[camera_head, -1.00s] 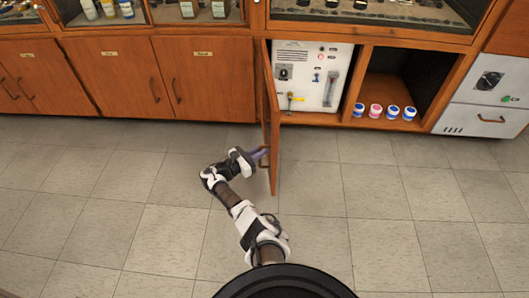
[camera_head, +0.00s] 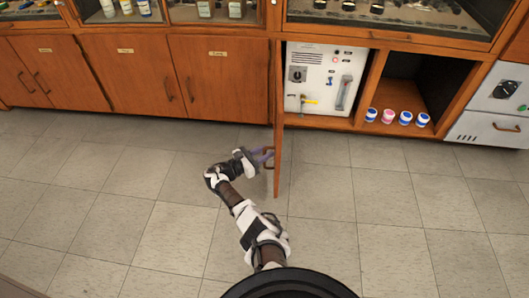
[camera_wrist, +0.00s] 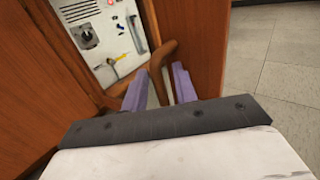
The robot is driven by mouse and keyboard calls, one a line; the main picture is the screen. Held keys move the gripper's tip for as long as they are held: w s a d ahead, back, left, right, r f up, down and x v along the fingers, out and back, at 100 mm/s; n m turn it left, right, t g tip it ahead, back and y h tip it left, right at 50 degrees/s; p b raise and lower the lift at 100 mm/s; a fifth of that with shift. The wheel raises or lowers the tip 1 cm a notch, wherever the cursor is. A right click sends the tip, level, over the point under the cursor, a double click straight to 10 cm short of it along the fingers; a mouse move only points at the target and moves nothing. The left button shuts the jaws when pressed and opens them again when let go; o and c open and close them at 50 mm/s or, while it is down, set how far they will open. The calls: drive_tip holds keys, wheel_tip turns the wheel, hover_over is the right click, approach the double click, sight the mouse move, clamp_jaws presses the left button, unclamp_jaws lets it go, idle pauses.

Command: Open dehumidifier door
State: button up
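The wooden cabinet door (camera_head: 278,120) stands swung out from the cabinet front, seen nearly edge-on in the head view. Behind its opening is a white instrument panel (camera_head: 315,60) with knobs and a flow tube, also visible in the wrist view (camera_wrist: 85,15). My gripper (camera_head: 265,155) is at the brown curved door handle (camera_head: 269,163), on the left of the door in the head view. In the wrist view, my two purple fingers (camera_wrist: 160,90) are spread apart with a gap between them, and the handle (camera_wrist: 158,60) reaches into that gap. Contact is unclear.
Closed wooden doors (camera_head: 130,70) line the cabinet to the left. An open cubby (camera_head: 405,85) with several small capped jars stands right of the panel. A grey metal unit (camera_head: 495,105) is at far right. The tiled floor (camera_head: 330,240) is clear.

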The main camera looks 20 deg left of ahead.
drive_tip(key=p+v, duration=0.1)
drive_tip(key=v, duration=1.2)
drive_tip(key=shift+s+a+p, duration=0.25)
drive_tip(key=shift+s+p, duration=0.05)
drive_tip(key=shift+p, duration=0.05)
